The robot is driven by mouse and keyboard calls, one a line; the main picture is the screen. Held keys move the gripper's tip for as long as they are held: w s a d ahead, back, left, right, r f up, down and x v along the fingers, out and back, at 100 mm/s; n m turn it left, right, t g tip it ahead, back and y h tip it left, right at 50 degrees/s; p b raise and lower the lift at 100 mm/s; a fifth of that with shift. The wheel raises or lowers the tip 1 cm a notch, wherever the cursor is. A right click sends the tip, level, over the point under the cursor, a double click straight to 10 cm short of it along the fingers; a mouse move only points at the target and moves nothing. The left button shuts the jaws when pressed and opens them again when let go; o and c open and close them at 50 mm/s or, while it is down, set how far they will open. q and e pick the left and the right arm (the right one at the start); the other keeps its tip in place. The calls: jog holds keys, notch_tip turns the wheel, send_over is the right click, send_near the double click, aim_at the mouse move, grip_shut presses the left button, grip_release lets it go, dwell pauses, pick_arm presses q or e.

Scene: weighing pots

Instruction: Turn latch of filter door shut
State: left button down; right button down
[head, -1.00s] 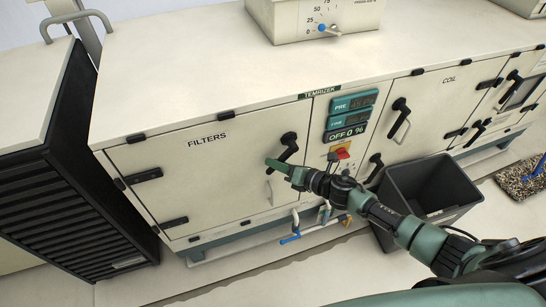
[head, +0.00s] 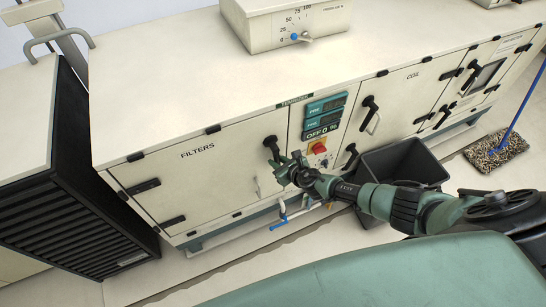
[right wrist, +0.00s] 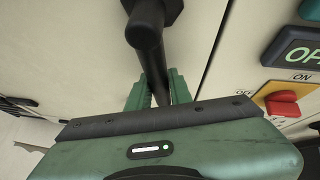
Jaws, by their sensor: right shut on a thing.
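The filter door (head: 205,175), a cream panel marked FILTERS, lies flush in the cabinet front in the head view. Its black latch (head: 270,142) is at the upper right of the door, with the handle pointing down and slightly right. My right gripper (head: 277,163) is at the lower end of this handle. In the right wrist view the black latch (right wrist: 147,30) runs down between the green fingers of my right gripper (right wrist: 157,92), which is shut on it. The handle's lower end is partly hidden by the gripper body. My left gripper is not in view.
Right of the door is a panel with displays (head: 325,115) and a red switch (head: 318,147). A dark bin (head: 405,163) stands on the floor near my right arm.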

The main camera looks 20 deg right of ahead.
jog(key=shift+d+r+n+h+p, duration=0.1)
jog(key=shift+d+n+h+p, duration=0.35)
jog(key=shift+p, duration=0.15)
jog(key=c, duration=1.3)
grip_release()
jog(key=shift+d, duration=0.1)
jog(key=p+v, duration=0.3)
jog(key=v, duration=0.4)
jog(key=shift+s+r+p, duration=0.15)
jog(key=shift+s+p, duration=0.15)
jog(key=shift+s, duration=0.05)
